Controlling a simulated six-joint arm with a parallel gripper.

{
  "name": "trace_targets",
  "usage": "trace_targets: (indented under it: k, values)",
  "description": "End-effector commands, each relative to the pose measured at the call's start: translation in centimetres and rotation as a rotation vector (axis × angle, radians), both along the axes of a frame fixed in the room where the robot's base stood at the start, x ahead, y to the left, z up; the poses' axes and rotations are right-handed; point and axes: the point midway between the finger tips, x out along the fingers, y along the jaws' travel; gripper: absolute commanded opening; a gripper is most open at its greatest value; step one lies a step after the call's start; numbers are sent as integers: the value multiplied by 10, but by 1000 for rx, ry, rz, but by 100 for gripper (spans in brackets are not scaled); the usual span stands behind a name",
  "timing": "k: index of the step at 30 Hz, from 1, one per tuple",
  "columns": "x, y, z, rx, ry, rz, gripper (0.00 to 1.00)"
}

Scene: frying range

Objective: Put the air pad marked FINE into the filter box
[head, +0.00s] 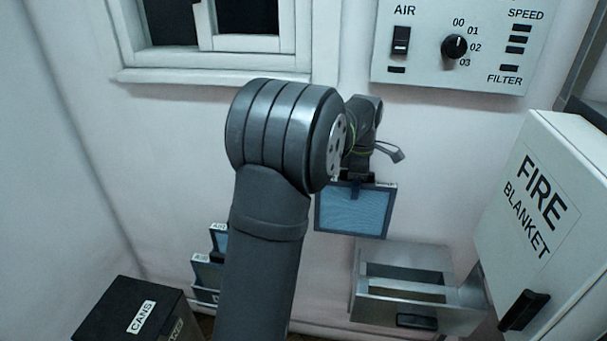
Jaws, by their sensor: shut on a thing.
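My gripper (355,183) is shut on the top edge of a blue air pad (355,212) with a dark frame. The pad hangs upright in front of the wall. A small pale label (385,186) is on its top edge, too small to read. A metal box with an open slot in its top (365,303), likely the filter box, is fixed low on the wall. The pad is above it and to its left, apart from it. More blue pads (207,272) stand in a rack at the lower left, partly hidden by my arm.
A white fire blanket cabinet (540,200) stands out at the right, close beside the metal box. A black cans bin (130,312) is at the lower left. A control panel (455,75) and a window (215,60) are above on the wall.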

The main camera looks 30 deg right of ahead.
Motion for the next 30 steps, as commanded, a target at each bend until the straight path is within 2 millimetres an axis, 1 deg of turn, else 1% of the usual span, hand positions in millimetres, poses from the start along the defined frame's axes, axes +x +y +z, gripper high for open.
trace_targets:
  k: [1, 3, 6, 9, 12, 15, 18, 23, 30]
  values:
    - [-21, -18, -6, 1, 1, -10, 0]
    - [-47, -39, -13, 1, 1, -10, 0]
    - [-83, -64, -23, 1, 1, -9, 0]
    - [-112, -82, -31, 1, 0, -6, 0]
    - [-134, -94, -36, 0, 0, -5, 0]
    - [-147, -101, -39, 0, 0, -2, 0]
    - [-153, -103, -41, -1, -1, 0, 0]
    - [-153, -103, -46, 0, 0, 1, 0]
    - [-153, -103, -61, 1, 0, 1, 0]
